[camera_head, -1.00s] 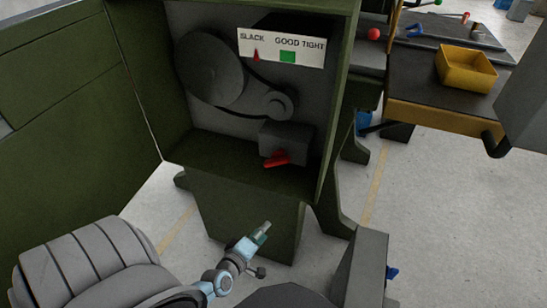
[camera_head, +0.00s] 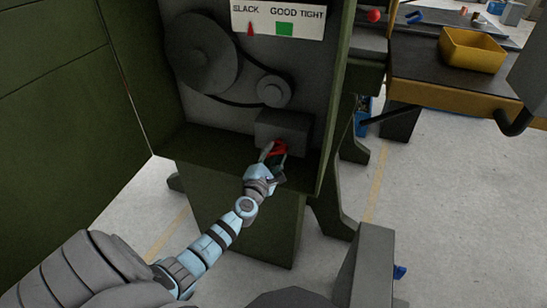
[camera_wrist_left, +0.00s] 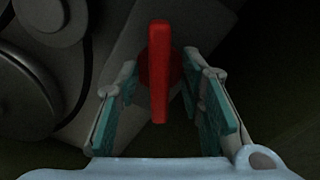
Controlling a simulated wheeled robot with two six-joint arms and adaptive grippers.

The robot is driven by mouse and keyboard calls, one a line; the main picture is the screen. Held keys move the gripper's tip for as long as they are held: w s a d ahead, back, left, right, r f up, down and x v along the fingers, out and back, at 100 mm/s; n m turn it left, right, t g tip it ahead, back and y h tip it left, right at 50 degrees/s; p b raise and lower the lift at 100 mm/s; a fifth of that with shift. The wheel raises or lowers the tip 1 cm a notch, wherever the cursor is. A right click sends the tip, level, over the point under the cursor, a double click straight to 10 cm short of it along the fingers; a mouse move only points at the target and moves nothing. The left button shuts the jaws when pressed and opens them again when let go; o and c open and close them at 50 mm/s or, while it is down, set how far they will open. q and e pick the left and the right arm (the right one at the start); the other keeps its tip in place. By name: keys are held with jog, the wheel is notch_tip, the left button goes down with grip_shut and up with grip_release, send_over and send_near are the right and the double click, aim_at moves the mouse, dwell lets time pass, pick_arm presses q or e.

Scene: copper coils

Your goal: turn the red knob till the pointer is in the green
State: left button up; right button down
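The red knob (camera_head: 277,149) sits on the front of a grey block (camera_head: 285,129) inside the green cabinet. In the left wrist view the knob (camera_wrist_left: 159,70) is a red bar on a round base. My left gripper (camera_head: 271,154) is at the knob. In the left wrist view its fingers (camera_wrist_left: 160,112) are open, one on each side of the bar, with gaps to both. The red pointer (camera_head: 250,28) is under "SLACK" on the white scale (camera_head: 265,21), left of the green patch (camera_head: 285,29). I see no right gripper.
Two belt-linked pulleys (camera_head: 201,53) are on the cabinet's back panel above the block. The cabinet's walls and floor (camera_head: 205,147) enclose the knob. A workbench with a yellow bin (camera_head: 471,49) stands at the right.

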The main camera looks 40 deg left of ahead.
pick_arm(q)
grip_shut()
pick_arm(e)
jog(key=shift+w+a, duration=0.1)
jog(key=shift+a, duration=0.35)
